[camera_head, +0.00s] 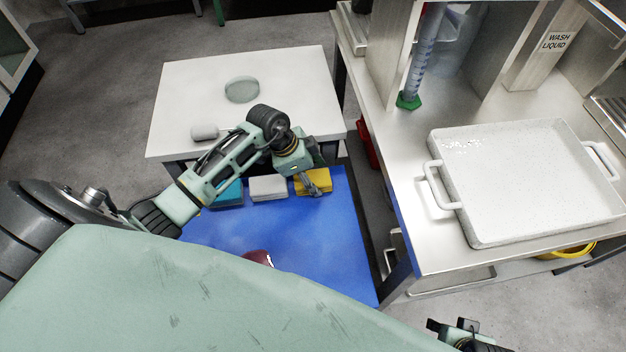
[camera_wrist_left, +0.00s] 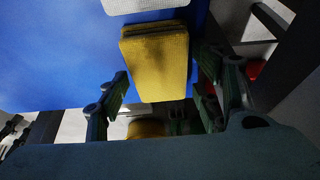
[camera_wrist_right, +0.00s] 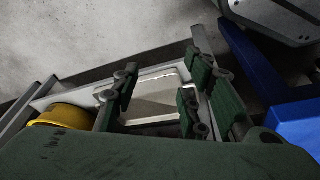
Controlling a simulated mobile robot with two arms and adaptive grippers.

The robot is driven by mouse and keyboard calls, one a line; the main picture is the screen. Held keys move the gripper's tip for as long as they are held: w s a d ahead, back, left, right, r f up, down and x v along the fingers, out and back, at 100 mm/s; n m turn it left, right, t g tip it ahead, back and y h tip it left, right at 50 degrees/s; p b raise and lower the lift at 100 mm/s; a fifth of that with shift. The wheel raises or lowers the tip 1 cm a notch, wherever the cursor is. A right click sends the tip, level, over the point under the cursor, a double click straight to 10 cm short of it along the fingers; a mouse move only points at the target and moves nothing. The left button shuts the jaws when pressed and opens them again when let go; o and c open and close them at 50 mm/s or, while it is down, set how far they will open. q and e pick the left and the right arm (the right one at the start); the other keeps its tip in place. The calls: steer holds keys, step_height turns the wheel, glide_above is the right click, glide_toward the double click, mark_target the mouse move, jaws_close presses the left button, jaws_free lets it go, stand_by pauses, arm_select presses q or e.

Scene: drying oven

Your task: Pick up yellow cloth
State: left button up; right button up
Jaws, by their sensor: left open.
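The yellow cloth (camera_head: 312,181) lies folded on the blue surface, at the right end of a row of folded cloths. It also shows in the left wrist view (camera_wrist_left: 160,65), between and ahead of the fingers. My left gripper (camera_head: 318,188) is over the yellow cloth and partly hides it in the head view. In the left wrist view the left gripper's fingers (camera_wrist_left: 165,95) are apart, one on each side of the cloth. My right gripper (camera_wrist_right: 160,90) is open and empty, away from the cloths; it shows at the bottom edge of the head view (camera_head: 465,335).
A white cloth (camera_head: 267,187) and a teal cloth (camera_head: 228,194) lie left of the yellow one. A dark red object (camera_head: 258,257) lies on the blue surface (camera_head: 325,245). A white table (camera_head: 290,80) stands behind. A steel bench with a white tray (camera_head: 540,180) stands at right.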

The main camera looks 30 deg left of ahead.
arm_select(q)
steer(key=shift+f, duration=0.1)
stand_by(0.5)
stand_by(0.3)
steer(key=c, duration=0.9)
